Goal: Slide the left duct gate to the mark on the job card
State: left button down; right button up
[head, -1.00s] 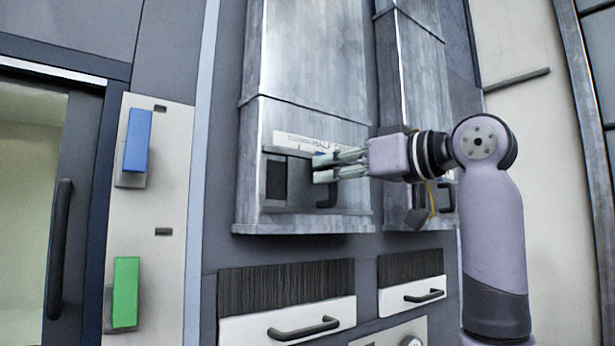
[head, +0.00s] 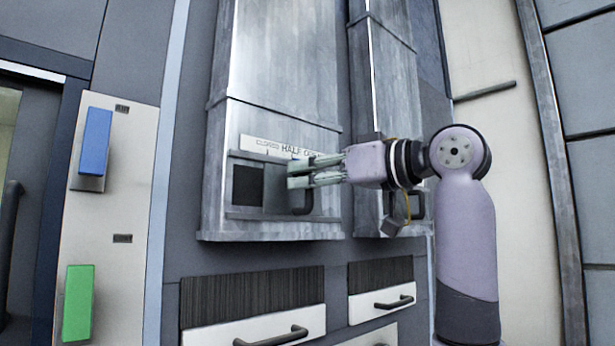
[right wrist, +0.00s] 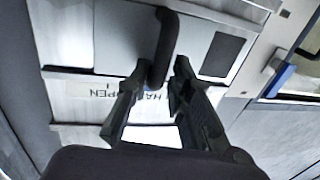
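The left duct gate (head: 275,188) is a grey plate in a slot low on the left duct (head: 275,75). A dark opening (head: 248,186) shows at its left. A label strip (head: 283,147) above it reads CLOSED and HALF, then part of OPEN; my gripper covers its right end. The gate's black handle (head: 302,203) is between the fingers of my right gripper (head: 300,174). The wrist view shows this handle (right wrist: 163,45) between the inward-angled fingertips (right wrist: 160,72), which look closed around it. The left gripper is out of view. No job card is identifiable.
A second duct (head: 385,75) stands to the right, behind my right arm. Below are drawers with black handles (head: 272,335) (head: 394,302). A panel at left carries a blue block (head: 95,141) and a green block (head: 78,302).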

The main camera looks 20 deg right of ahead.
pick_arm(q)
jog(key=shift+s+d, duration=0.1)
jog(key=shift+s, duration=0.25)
pick_arm(e)
jog(key=v, duration=1.1)
jog(key=shift+s+d, duration=0.2)
jog(key=shift+s, duration=0.05)
